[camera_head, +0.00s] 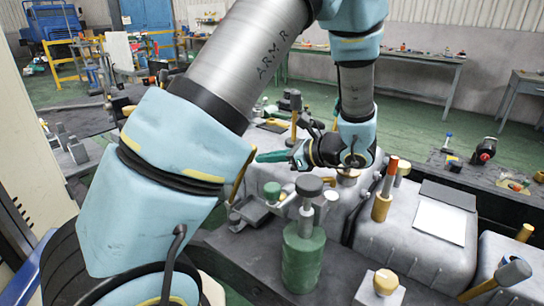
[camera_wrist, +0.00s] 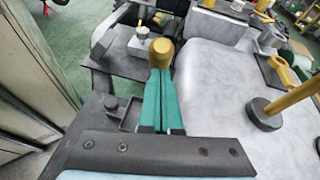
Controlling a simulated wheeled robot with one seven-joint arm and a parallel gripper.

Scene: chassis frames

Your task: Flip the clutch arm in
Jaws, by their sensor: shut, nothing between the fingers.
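My gripper (camera_head: 258,157) reaches left over the chassis in the head view, its green fingers together and empty. In the wrist view the fingers (camera_wrist: 161,75) point away from the camera. A yellow rounded knob (camera_wrist: 162,50) shows right at the fingertips; I cannot tell whether they touch it. In the head view a thin yellow bar (camera_head: 239,182) shows beside my arm, below the fingertips; I cannot tell if it is the same part. No part is clearly recognisable as the clutch arm, and my arm hides some of the chassis.
A green cylinder with a dark knob (camera_head: 302,258) stands in front of the gripper. Grey tank-like housings (camera_head: 420,238) lie to the right. A dark disc with a yellow handle (camera_wrist: 264,116) is right of the fingers. A yellow-handled hammer (camera_head: 505,277) is at lower right.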

